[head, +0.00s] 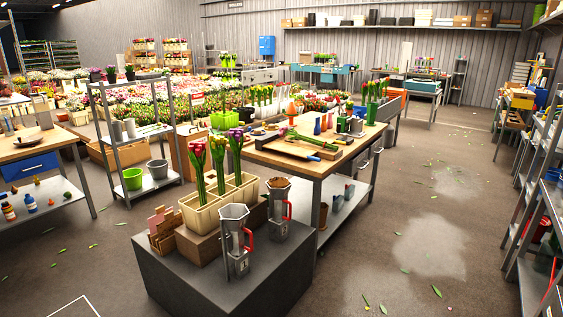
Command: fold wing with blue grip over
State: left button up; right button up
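A flat wooden board or tray (279,149) lies on the wooden-topped workbench in the middle of the head view. A small blue bar, which looks like the blue grip (306,157), shows at its front edge. A bunch of green stems (314,142) lies across the board's right part. It is too small to tell where the wing is hinged or how far it is folded. Neither of my grippers is in view.
A grey shelf rack (109,146) stands left; the floor (432,220) at right is mostly clear.

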aim_at(290, 149)
jog(key=i+l+u, duration=0.15)
jog(key=i+l, duration=0.4)
jog(key=i+l+u, duration=0.1)
jog(key=i+l, duration=0.5)
jog(key=i+l+u, duration=0.15)
jog(key=i+l, duration=0.35)
jog(key=l, duration=0.25)
